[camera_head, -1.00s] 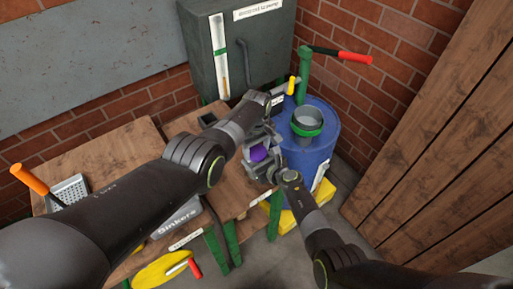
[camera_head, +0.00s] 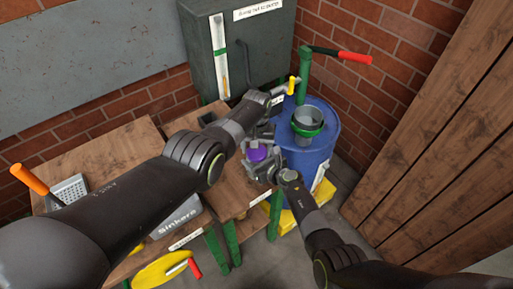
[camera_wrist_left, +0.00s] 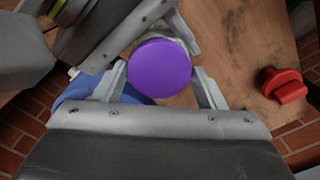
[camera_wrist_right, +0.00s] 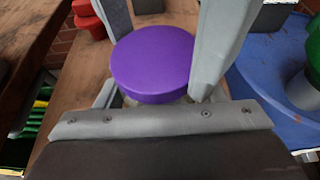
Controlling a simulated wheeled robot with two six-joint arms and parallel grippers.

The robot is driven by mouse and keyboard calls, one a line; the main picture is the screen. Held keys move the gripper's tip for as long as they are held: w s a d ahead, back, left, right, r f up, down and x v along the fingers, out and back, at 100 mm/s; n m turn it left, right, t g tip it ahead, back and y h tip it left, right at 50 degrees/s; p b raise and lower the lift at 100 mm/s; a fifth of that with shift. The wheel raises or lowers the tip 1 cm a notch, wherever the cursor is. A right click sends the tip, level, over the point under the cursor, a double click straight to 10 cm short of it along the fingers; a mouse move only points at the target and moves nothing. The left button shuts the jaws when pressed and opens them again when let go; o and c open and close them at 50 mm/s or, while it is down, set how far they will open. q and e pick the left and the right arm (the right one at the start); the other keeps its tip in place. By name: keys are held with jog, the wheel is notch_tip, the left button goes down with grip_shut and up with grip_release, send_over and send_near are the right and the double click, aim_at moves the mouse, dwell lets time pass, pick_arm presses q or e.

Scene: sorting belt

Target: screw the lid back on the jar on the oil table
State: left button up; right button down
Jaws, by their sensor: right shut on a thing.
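The purple lid (camera_head: 257,153) sits on top of the jar (camera_wrist_right: 132,102), level and centred as far as I can see. Only a thin strip of the pale jar shows under the lid in the right wrist view; the rest is hidden. My right gripper (camera_head: 263,167) is shut on the jar below the lid. My left gripper (camera_head: 261,139) comes from above and has its fingers on either side of the lid, open around it. The lid also shows between the left fingers in the left wrist view (camera_wrist_left: 160,68). Whether the left fingers touch the lid is unclear.
A blue drum (camera_head: 312,158) with a green-rimmed funnel (camera_head: 307,121) and a green pump with red handle (camera_head: 354,57) stands close on the right. The wooden table (camera_head: 103,148) holds a Sinkers box (camera_head: 178,218). A red object (camera_wrist_left: 285,86) lies near the grippers.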

pick_arm(q)
jog(key=shift+o, duration=1.3)
jog(key=shift+d+r, duration=0.15)
jog(key=shift+r, duration=2.15)
jog(key=shift+o, duration=0.2)
notch_tip(320, 180, up, 4)
jog(key=n, duration=0.4)
jog(key=shift+f+n, duration=0.25)
jog(key=shift+n, duration=0.05)
